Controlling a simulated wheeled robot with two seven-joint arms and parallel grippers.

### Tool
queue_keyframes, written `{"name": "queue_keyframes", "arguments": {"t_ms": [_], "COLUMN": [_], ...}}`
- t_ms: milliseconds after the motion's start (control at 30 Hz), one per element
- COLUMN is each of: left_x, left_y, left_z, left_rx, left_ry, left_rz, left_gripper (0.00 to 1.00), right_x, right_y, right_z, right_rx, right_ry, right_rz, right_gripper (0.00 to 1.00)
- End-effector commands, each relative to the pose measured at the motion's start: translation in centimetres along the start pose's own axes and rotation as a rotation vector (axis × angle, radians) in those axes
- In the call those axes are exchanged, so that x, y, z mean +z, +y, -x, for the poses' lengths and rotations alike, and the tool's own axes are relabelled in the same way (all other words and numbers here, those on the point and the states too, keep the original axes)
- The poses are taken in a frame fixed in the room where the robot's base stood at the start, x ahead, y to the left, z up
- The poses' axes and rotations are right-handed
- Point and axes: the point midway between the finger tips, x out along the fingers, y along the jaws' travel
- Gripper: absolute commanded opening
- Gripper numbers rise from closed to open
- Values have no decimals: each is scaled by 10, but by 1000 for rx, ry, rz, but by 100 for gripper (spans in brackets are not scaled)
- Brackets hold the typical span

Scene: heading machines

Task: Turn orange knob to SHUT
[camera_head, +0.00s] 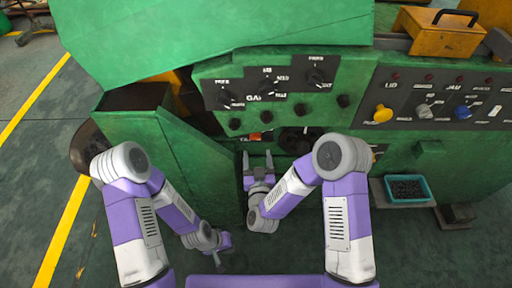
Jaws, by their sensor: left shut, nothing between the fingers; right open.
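A small orange-red part (254,136), which looks like the orange knob, sits low on the green machine's front panel. Its labels and pointer are too small to read. My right gripper (258,157) points up the picture with its fingers spread. It is just below the orange-red part in the picture, with nothing between its fingers; whether it touches the panel I cannot tell. My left gripper (224,248) is shut and empty, low over the floor in front of the machine.
A control panel with a yellow knob (383,113) and a blue knob (462,112) is at the right. Black dials (267,83) line the middle panel. A teal tray (406,189) of small dark parts juts out at the right.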

Motion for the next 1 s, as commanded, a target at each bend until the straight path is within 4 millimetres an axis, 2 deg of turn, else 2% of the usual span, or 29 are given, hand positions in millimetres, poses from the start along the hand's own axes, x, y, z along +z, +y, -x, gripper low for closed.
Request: {"name": "queue_keyframes", "arguments": {"t_ms": [333, 500, 867, 1000], "left_x": [0, -1, 0, 0], "left_y": [-2, -3, -3, -3], "left_z": [-5, -8, -8, -8], "left_rx": [0, 0, 0, 0], "left_ry": [1, 1, 0, 0], "left_rz": [-1, 0, 0, 0], "left_gripper": [0, 0, 0, 0], "right_x": [-2, -1, -1, -1], "right_y": [2, 1, 0, 0], "right_z": [-50, -68, -74, -74], "right_rx": [6, 3, 1, 2], "right_ry": [7, 4, 3, 3], "right_rz": [-1, -1, -1, -1], "right_gripper": [67, 67, 67, 46]}}
